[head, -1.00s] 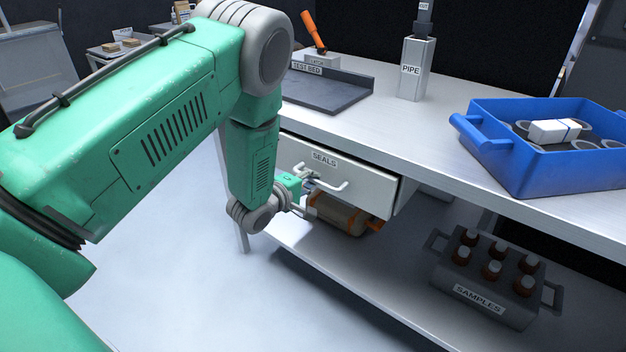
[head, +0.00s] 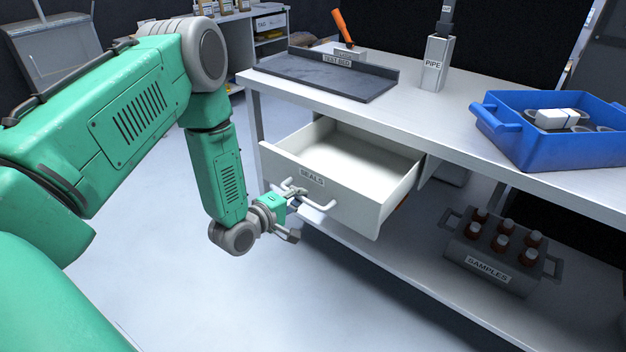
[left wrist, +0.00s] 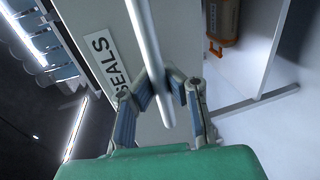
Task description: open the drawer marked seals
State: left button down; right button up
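The drawer marked SEALS (head: 342,188) is pulled well out from under the bench. Its white inside looks empty where I can see it. Its label (head: 312,177) is on the front and also shows in the left wrist view (left wrist: 104,58). My left gripper (head: 296,194) is at the drawer's bar handle (head: 320,206). In the left wrist view the fingers (left wrist: 161,90) close in on both sides of the handle bar (left wrist: 148,40), appearing to pinch it. My right gripper is in neither view.
On the bench top (head: 410,118) are a dark tray (head: 325,78), a PIPE block (head: 436,65) and a blue crate (head: 510,140). The SAMPLES rack (head: 490,262) with several bottles stands on the lower shelf (head: 400,262). Floor left of the bench is clear. An orange-and-grey canister (left wrist: 222,22) shows in the left wrist view.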

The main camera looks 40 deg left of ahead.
pick_arm(q)
jog(key=shift+s+a+f+p, duration=0.15)
jog(key=shift+s+p, duration=0.25)
jog(key=shift+s, duration=1.85)
jog(key=c, duration=1.6)
grip_release()
jog(key=shift+o, duration=0.2)
jog(key=shift+w, duration=0.1)
jog(key=v, duration=1.2)
jog(key=shift+a, duration=0.15)
